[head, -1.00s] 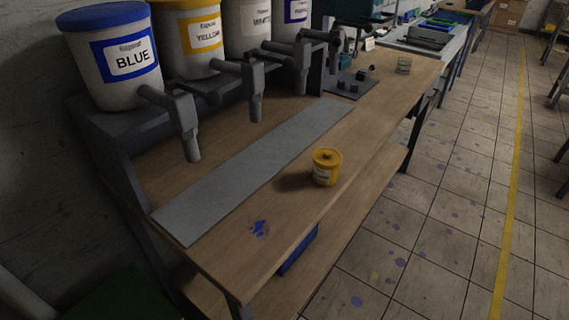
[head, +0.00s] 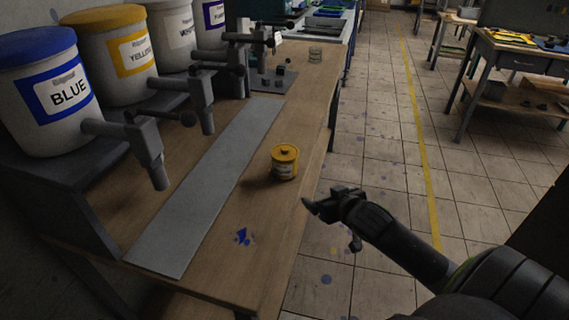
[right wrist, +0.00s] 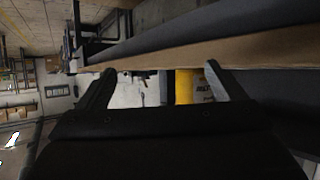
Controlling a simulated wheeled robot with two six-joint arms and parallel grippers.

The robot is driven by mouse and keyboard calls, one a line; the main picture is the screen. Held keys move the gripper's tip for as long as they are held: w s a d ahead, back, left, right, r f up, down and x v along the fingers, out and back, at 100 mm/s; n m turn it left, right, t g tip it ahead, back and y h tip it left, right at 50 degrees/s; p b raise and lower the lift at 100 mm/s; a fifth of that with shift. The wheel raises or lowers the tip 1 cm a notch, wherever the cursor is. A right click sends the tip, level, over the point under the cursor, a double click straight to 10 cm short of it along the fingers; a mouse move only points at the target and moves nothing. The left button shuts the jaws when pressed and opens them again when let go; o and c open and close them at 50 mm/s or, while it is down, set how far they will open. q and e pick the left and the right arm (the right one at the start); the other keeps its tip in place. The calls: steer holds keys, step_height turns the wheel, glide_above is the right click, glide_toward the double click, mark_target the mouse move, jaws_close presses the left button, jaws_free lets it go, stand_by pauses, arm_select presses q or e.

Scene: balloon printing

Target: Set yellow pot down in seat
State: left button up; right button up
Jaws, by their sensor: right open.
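The yellow pot (head: 284,163) stands upright on the wooden bench (head: 262,205), just right of a grey strip (head: 205,195). It also shows in the right wrist view (right wrist: 186,88), partly hidden by a finger. My right gripper (head: 322,197) is open and empty, off the bench's right edge, nearer to me and to the right of the pot, apart from it. Its spread fingers show in the right wrist view (right wrist: 160,85). A dark plate with small blocks (head: 262,86) lies farther along the bench; I cannot tell whether it holds the seat. My left gripper is not in view.
Blue (head: 45,95) and yellow (head: 108,58) paint tanks, with others beyond, stand on a shelf at left; their taps overhang the bench. A blue stain (head: 242,237) marks the near bench. Tiled floor is open at right.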

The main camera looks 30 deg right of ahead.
steer(key=t+y, duration=0.1)
steer(key=t, duration=0.1)
glide_toward(291, 163)
steer(key=s, duration=0.3)
steer(key=shift+n, duration=0.4)
steer(key=x, duration=0.8)
steer(key=r+x, duration=0.1)
steer(key=x, duration=0.3)
steer(key=shift+w+a, duration=0.15)
steer(key=shift+d+x, duration=0.2)
steer(key=shift+x, duration=2.45)
steer(key=shift+f, duration=0.15)
steer(key=c, duration=1.2)
